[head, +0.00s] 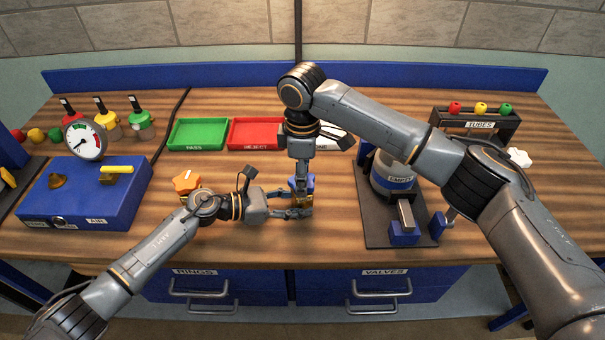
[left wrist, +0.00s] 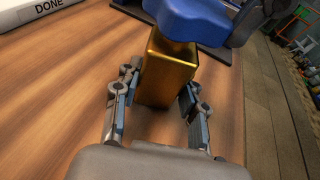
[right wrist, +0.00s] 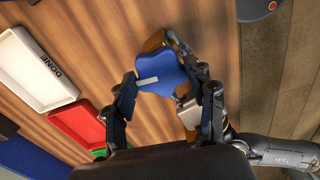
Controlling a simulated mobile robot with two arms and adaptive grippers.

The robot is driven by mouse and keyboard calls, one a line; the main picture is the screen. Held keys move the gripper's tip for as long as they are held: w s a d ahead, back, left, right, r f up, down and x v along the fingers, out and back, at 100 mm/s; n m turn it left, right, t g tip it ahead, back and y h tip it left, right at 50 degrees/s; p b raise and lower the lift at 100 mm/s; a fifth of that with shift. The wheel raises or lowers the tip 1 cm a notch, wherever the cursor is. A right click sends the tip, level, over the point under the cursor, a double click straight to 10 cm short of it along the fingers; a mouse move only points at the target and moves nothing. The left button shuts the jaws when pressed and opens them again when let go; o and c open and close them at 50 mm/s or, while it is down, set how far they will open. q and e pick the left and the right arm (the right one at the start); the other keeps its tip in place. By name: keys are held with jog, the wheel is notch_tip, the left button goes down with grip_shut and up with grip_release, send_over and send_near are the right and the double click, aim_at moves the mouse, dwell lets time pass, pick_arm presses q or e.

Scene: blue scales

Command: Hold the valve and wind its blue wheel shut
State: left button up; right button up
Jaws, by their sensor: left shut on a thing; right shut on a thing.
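The valve has a brass body (left wrist: 168,72) and a blue lobed wheel (right wrist: 163,70) with a pale bar mark on top. It is upright near the middle of the bench; its blue wheel also shows in the head view (head: 308,183). My left gripper (left wrist: 160,88) is shut on the brass body from the side, one finger on each face. My right gripper (right wrist: 168,88) points down from above and is shut on the blue wheel, with a finger on either side. In the head view my right arm and gripper hide part of the valve.
An orange-wheeled part (head: 186,180) stands to the left, close to my left arm. Behind are the green PASS tray (head: 198,133), red REJECT tray (head: 250,132) and white DONE tray (right wrist: 35,70). A blue gauge box (head: 85,195) is left; a dark fixture (head: 385,235) is right.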

pick_arm(q)
jog(key=shift+s+d+f, duration=0.1)
jog(key=shift+s, duration=0.05)
pick_arm(e)
jog(key=m, duration=0.4)
jog(key=shift+a+m, duration=0.1)
jog(key=shift+m, duration=0.2)
jog(key=m, duration=0.3)
jog(key=shift+m, duration=0.4)
jog(key=m, duration=0.8)
jog(key=shift+w, duration=0.1)
jog(key=m, duration=0.3)
jog(key=shift+m, duration=0.4)
jog(key=m, duration=0.4)
jog(key=shift+m, duration=0.3)
jog(key=m, duration=0.3)
jog(key=shift+d+m, duration=0.2)
jog(key=shift+m, duration=1.9)
